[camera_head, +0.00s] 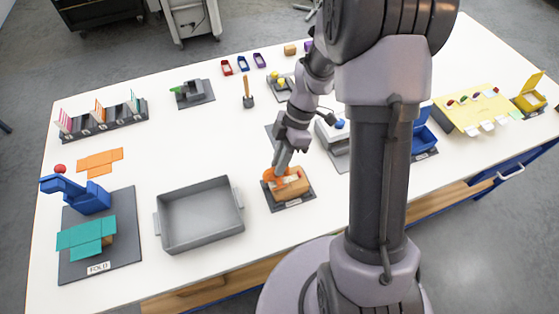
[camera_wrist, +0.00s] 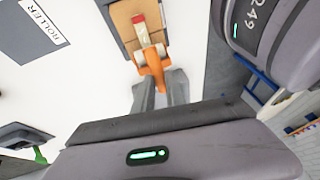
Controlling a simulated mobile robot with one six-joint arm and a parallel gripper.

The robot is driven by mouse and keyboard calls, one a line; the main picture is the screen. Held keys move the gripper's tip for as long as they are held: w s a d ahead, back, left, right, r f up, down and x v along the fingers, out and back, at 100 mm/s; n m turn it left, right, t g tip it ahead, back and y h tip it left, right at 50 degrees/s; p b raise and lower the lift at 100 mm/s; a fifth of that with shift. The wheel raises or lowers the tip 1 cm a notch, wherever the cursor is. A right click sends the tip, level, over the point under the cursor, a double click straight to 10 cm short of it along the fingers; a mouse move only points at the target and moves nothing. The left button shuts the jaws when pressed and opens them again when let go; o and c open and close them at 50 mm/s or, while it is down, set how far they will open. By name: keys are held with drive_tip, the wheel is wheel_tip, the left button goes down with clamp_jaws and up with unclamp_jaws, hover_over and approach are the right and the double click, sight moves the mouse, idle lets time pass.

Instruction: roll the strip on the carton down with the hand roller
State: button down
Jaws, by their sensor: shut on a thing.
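The brown carton (camera_head: 291,187) sits on a dark mat near the table's front edge. It also shows at the top of the wrist view (camera_wrist: 122,22). A pale strip with a red end (camera_wrist: 141,33) lies on the carton. My gripper (camera_wrist: 160,80) is shut on the orange hand roller (camera_wrist: 153,62). The roller also shows over the carton's left side in the head view (camera_head: 268,175). The roller's head is at the near end of the visible strip; whether it presses on it I cannot tell. My gripper (camera_head: 281,168) hides part of the roller and carton.
An empty mat labelled ROLLER (camera_wrist: 22,42) lies to the left in the wrist view. A grey tray (camera_head: 200,215) stands left of the carton. A grey device (camera_head: 334,145) stands to the right behind it. White table is bare between them.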

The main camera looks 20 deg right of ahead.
drive_tip(key=shift+f+b, duration=0.6)
